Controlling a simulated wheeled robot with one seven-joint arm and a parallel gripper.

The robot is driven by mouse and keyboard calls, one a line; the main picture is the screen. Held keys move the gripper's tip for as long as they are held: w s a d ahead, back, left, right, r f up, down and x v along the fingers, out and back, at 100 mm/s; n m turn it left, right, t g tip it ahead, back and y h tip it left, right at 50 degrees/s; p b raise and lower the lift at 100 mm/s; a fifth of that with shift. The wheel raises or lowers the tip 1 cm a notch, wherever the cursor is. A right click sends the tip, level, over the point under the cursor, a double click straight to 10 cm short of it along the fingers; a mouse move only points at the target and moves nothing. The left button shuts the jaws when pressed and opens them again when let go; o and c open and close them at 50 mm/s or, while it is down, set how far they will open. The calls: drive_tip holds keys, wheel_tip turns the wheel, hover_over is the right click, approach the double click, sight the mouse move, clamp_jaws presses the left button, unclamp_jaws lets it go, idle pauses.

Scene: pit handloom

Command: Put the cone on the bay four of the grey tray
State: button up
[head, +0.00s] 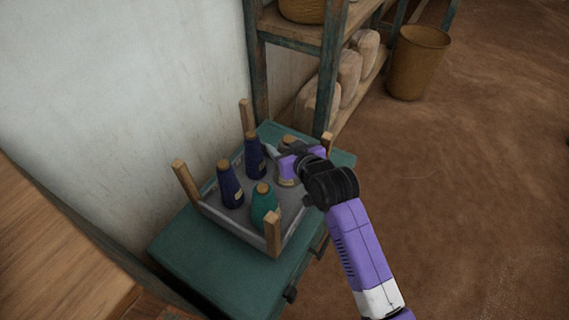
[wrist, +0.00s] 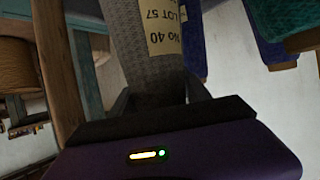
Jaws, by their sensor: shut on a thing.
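My gripper (head: 284,164) is shut on a grey cone (wrist: 140,45) with a cream label reading "No 40 LOT 57". In the head view the gripper hides most of this cone. The grey tray (head: 238,216) has wooden corner posts and sits on a green table. My gripper and the held cone are over or in its far right part; I cannot tell whether the cone touches the tray floor. Two dark blue cones, a nearer one (head: 230,187) and a farther one (head: 254,158), and a teal cone (head: 264,207) stand upright in the tray.
Wooden posts (head: 272,235) rise at the tray's corners; one post (wrist: 62,75) is close beside my gripper in the wrist view. A shelf (head: 300,30) with pale bundles stands behind, and a wall runs along the left. The green table (head: 185,250) has bare room at its near end.

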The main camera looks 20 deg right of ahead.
drive_tip(key=shift+f+b, duration=0.75)
drive_tip(key=shift+f, duration=2.05)
drive_tip(key=shift+f, duration=0.2)
drive_tip(key=o, duration=1.6)
drive_tip(key=shift+r, duration=0.25)
drive_tip(key=p+v, duration=0.3)
drive_tip(key=v, duration=0.9)
drive_tip(key=shift+f, duration=0.15)
